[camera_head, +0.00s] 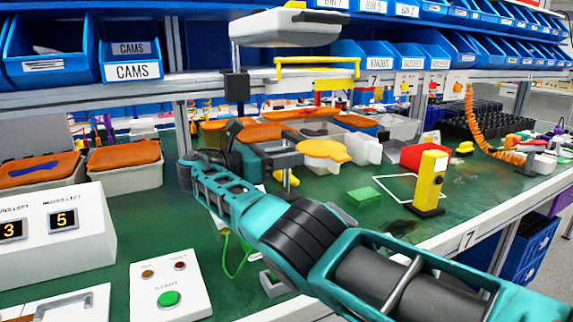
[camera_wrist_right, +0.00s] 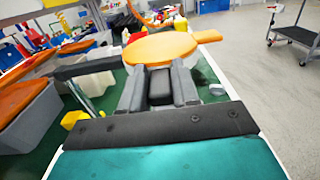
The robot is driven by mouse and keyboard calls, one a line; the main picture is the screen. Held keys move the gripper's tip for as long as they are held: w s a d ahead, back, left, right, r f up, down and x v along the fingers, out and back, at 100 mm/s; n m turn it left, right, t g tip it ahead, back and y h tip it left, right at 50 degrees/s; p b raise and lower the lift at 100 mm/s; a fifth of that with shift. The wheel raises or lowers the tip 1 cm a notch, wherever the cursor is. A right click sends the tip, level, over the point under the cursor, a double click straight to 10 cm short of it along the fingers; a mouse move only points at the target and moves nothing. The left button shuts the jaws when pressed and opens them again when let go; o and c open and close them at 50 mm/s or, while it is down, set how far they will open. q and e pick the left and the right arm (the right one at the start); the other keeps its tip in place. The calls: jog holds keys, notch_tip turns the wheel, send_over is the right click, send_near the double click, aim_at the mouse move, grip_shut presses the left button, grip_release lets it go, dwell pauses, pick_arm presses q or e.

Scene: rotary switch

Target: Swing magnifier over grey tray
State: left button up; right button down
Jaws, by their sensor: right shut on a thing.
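A round orange-yellow disc with a small side tab (camera_head: 322,150), which appears to be the covered head of the magnifier, is above the green bench mat. It also shows in the right wrist view (camera_wrist_right: 160,48). My right gripper (camera_head: 291,155) is at its left side. In the wrist view its fingers (camera_wrist_right: 160,84) are shut on a dark block at the disc's near edge, seemingly its handle. A flat grey piece (camera_head: 342,214), partly hidden by my right arm, may be the grey tray; I cannot tell. My left gripper is not in view.
Orange-lidded bins (camera_head: 125,165) stand at left. A yellow post (camera_head: 430,183), a green block (camera_head: 363,196) and a red box (camera_head: 424,156) stand to the right. A white lamp-like housing (camera_head: 285,28) hangs above. The START panel (camera_head: 170,286) is at front left.

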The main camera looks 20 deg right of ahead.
jog(key=shift+r, duration=0.1)
dwell(0.4)
jog(key=c, duration=0.9)
grip_release()
jog(key=shift+a, duration=0.1)
